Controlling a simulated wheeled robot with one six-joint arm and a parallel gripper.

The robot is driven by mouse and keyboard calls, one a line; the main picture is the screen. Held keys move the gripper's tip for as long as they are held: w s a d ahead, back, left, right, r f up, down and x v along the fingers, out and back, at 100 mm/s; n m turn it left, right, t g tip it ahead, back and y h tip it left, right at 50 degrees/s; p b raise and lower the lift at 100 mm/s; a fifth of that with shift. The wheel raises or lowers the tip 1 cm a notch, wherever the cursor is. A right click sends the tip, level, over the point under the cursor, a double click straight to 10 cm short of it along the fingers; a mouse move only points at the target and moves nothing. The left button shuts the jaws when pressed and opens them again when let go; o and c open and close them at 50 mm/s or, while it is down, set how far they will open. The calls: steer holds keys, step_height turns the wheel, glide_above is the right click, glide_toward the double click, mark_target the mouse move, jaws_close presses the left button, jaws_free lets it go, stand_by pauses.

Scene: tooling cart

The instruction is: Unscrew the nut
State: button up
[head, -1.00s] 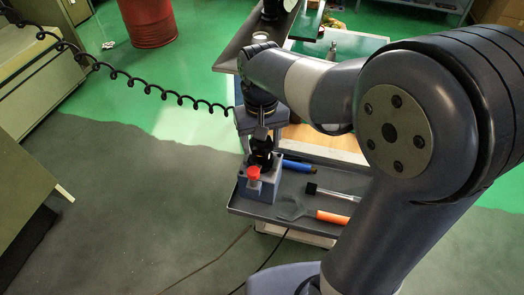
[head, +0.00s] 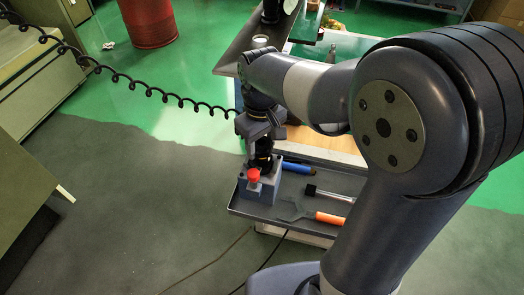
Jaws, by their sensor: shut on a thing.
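My gripper (head: 262,160) points straight down over a grey-blue block (head: 262,190) at the left end of the cart's tray. Its fingers are shut on the nut, just above and behind the block's red knob (head: 253,175). The nut is hidden by the dark fingers, and I cannot tell its height on its thread. The block stands upright on the tray.
The cart tray (head: 243,207) also holds a blue-handled tool (head: 299,168), a black-headed tool (head: 312,190) and an orange-handled spatula (head: 328,218). A dark shelf (head: 240,48) is behind the wrist. A coiled black cable (head: 150,88) hangs at left. Floor to the left is clear.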

steer(key=shift+n, duration=0.7)
steer(key=n, duration=0.3)
steer(key=shift+r+p, duration=0.1)
steer(key=shift+p, duration=0.3)
steer(key=n, duration=0.3)
steer(key=shift+n+p, duration=0.4)
steer(key=shift+n, duration=0.6)
steer(key=n, duration=0.4)
steer(key=shift+p, duration=0.3)
